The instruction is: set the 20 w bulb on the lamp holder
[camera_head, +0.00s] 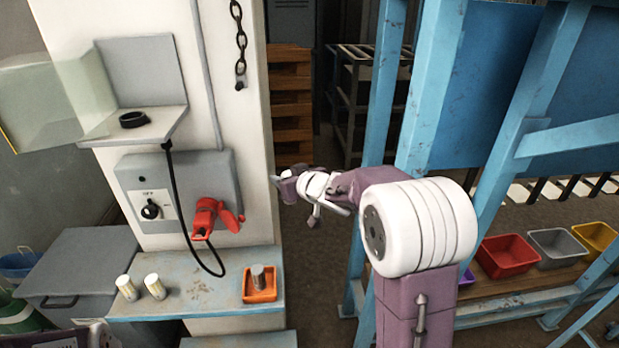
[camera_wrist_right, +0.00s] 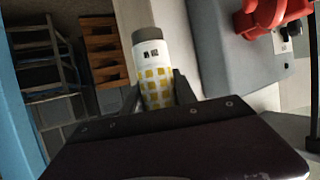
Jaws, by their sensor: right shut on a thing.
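My right gripper (camera_head: 288,187) is in mid-air by the right edge of the white pillar. In the right wrist view it is shut on a bulb (camera_wrist_right: 155,75), a white cylinder with yellow squares and a grey end. Its small dark marking is too blurred to read. I take the black ring (camera_head: 133,119) on the grey wall shelf to be the lamp holder. It stands well left of and above the gripper, and a black cable hangs near it. My left gripper is not in view.
A raised clear panel (camera_head: 50,100) stands left of the shelf. Below are a grey switch box with a red device (camera_head: 208,215), two pale cylinders (camera_head: 155,286) on a ledge, and an orange tray (camera_head: 262,296) holding a grey-topped piece. Blue posts (camera_head: 385,90) stand at right.

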